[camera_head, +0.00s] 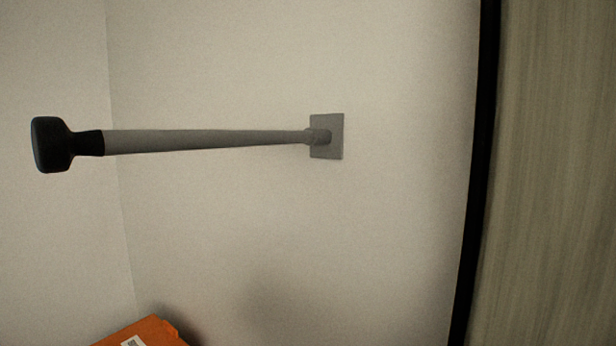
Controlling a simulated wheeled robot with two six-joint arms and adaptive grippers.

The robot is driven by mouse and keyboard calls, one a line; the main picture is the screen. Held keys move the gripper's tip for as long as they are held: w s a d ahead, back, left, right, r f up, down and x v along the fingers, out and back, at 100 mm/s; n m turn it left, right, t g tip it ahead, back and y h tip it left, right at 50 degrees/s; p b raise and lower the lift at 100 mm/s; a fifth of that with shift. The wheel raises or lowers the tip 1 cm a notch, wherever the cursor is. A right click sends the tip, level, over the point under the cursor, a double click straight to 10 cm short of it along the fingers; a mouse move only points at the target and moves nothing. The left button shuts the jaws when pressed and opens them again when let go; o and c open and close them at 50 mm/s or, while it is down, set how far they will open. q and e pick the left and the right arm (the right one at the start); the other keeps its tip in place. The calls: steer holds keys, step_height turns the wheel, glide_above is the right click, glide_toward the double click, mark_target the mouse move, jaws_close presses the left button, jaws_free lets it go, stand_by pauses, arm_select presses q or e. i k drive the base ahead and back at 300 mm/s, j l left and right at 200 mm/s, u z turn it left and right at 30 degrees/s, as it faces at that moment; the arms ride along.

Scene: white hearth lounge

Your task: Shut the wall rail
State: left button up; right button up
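The wall rail (205,140) is a grey bar that sticks out from a small square grey plate (335,136) on the white wall. It reaches to the left across the view, roughly level, and grows thicker toward its free end. A black rounded knob (50,145) caps that end. Nothing touches the rail. Neither of my grippers shows in this view.
An orange box (148,334) with a white label shows at the bottom left, mostly cut off. A room corner runs down behind the rail. A black vertical edge (475,180) borders a grey wood-grained panel (550,180) at the right.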

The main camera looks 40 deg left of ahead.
mark_target(55, 148)
steer(key=u, duration=2.2)
